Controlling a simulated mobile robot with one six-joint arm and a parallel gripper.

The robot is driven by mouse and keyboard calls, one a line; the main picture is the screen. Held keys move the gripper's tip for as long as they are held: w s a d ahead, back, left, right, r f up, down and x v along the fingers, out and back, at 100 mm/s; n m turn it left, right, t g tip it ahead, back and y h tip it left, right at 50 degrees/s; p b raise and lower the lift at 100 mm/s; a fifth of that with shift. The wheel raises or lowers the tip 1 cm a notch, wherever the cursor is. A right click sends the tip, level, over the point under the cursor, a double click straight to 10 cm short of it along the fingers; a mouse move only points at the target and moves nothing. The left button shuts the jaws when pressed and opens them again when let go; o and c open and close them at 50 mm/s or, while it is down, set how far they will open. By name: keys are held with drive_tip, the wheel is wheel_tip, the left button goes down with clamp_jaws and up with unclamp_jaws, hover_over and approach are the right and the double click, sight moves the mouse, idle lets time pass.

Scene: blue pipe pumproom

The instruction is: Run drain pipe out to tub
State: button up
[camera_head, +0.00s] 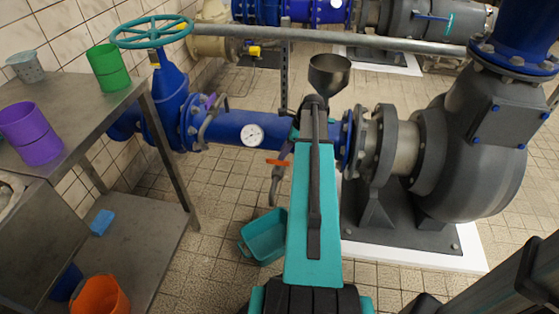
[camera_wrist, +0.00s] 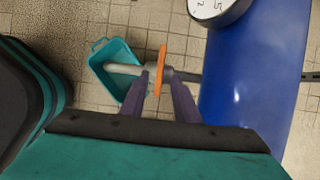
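The drain pipe (camera_head: 276,188) hangs under the blue pipe as a grey spout pointing down. An orange valve handle (camera_head: 277,162) sits at its top. In the wrist view the handle (camera_wrist: 160,72) shows nearly edge-on, with the grey spout (camera_wrist: 124,69) reaching left over the tub. The teal tub (camera_head: 265,237) stands on the floor below the spout; it also shows in the wrist view (camera_wrist: 113,90). My gripper (camera_wrist: 160,85) is open, its dark fingers apart with the orange handle in the gap between them. Whether they touch it I cannot tell. My arm hides part of the blue pipe.
The blue pipe (camera_head: 230,128) carries a white gauge (camera_head: 252,135) close to my gripper. A grey funnel (camera_head: 329,75) rises behind my arm. A large grey pump (camera_head: 465,150) stands at right. A metal table (camera_head: 85,123) with cups is at left. Tiled floor around the tub is clear.

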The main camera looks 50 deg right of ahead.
sight(278, 163)
drive_tip(key=shift+b+x, duration=0.55)
drive_tip(key=shift+x, duration=2)
clamp_jaws()
